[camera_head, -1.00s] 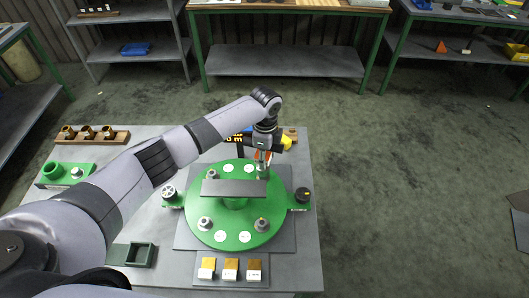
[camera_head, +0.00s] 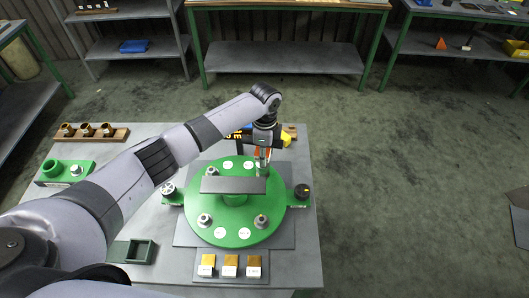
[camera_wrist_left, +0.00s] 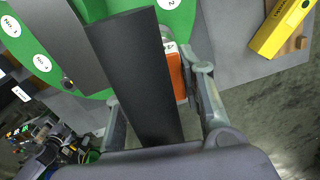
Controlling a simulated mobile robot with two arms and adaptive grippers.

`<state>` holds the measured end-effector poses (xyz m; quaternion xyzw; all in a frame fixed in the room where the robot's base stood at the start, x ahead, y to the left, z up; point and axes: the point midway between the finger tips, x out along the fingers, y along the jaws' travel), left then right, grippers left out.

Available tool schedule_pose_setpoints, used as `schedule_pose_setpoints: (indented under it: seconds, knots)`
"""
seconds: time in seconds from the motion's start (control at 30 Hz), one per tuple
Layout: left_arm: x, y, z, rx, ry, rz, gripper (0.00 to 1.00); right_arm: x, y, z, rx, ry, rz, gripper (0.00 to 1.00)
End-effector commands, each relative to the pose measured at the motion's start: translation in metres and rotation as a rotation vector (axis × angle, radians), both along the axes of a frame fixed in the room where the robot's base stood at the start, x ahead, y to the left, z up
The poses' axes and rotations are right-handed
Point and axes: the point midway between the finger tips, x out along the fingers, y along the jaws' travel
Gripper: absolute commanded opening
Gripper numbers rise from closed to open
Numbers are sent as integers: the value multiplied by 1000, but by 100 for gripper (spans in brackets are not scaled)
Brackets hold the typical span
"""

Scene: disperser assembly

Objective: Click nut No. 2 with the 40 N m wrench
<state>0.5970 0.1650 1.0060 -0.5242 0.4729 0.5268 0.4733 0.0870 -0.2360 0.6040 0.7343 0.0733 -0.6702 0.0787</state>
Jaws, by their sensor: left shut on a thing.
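The green round plate (camera_head: 233,225) lies on a grey base on the table and carries white numbered labels and several nuts. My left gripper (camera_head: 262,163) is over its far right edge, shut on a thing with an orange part. This orange part (camera_wrist_left: 175,75) shows beside the finger in the wrist view; a dark bar (camera_wrist_left: 140,85) covers much of the grip. I take the held thing for the wrench, but its marking cannot be read. A label with a 2 (camera_wrist_left: 171,3) shows at the top of the wrist view. Nut No. 2 itself is hidden around the gripper.
A grey raised bar (camera_head: 225,185) crosses the plate close to my gripper. A yellow tool (camera_wrist_left: 283,25) lies behind. Three label blocks (camera_head: 230,268) stand in front. The table's right strip is clear.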

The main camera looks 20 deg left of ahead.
Motion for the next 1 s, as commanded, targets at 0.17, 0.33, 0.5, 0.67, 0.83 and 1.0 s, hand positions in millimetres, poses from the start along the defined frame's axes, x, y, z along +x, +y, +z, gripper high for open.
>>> schedule_pose_setpoints:
  seconds: [0.17, 0.33, 0.5, 0.67, 0.83, 1.0]
  knots:
    - [1, 0, 1, -1, -3, 0, 0, 0, 0, 0, 0, 1, 0, 48]
    - [1, 0, -4, -1, -2, 0, 0, -1, 0, -3, 0, 1, 0, 48]
    - [1, 0, -9, -1, -2, 0, 0, -1, 0, -6, 1, 1, 0, 48]
    - [1, 0, -13, -1, -2, 0, 0, -1, 1, -9, 1, 1, 0, 48]
    - [1, 0, -18, -1, -2, 0, 0, -1, 1, -11, 1, 1, 0, 48]
    - [1, 0, -23, -1, -2, 0, 0, -1, 2, -14, 2, 0, 0, 48]
